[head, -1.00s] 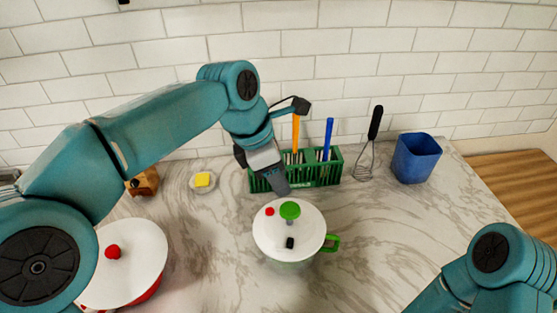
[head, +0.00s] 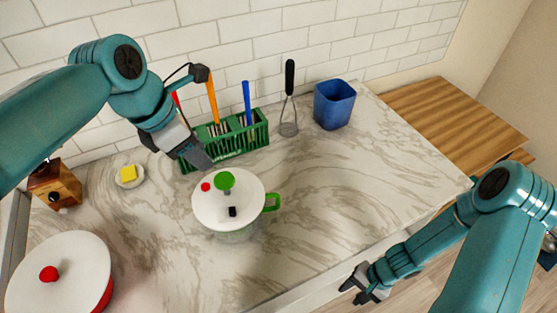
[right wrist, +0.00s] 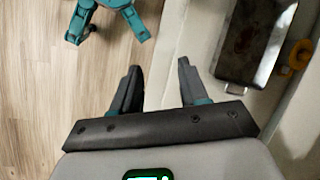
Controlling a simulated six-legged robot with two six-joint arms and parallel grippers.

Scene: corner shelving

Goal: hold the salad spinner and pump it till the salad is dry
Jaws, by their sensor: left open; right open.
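The salad spinner (head: 212,212) stands upright on the marble counter, with a white lid, a green pump knob (head: 225,181), small red and black buttons and a green side handle (head: 272,202). My left gripper (head: 203,162) is open just behind and left of the knob, over the lid's back edge. It appears apart from the knob; the gap between its fingers is hard to see. My right gripper (head: 354,288) is open and empty beyond the counter's front edge, low and right of the spinner.
A green rack (head: 240,142) with utensils stands behind the spinner. A red pot with a white lid (head: 70,262) is front left. The counter right of the spinner is clear. The right wrist view shows a metal pan (right wrist: 250,45).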

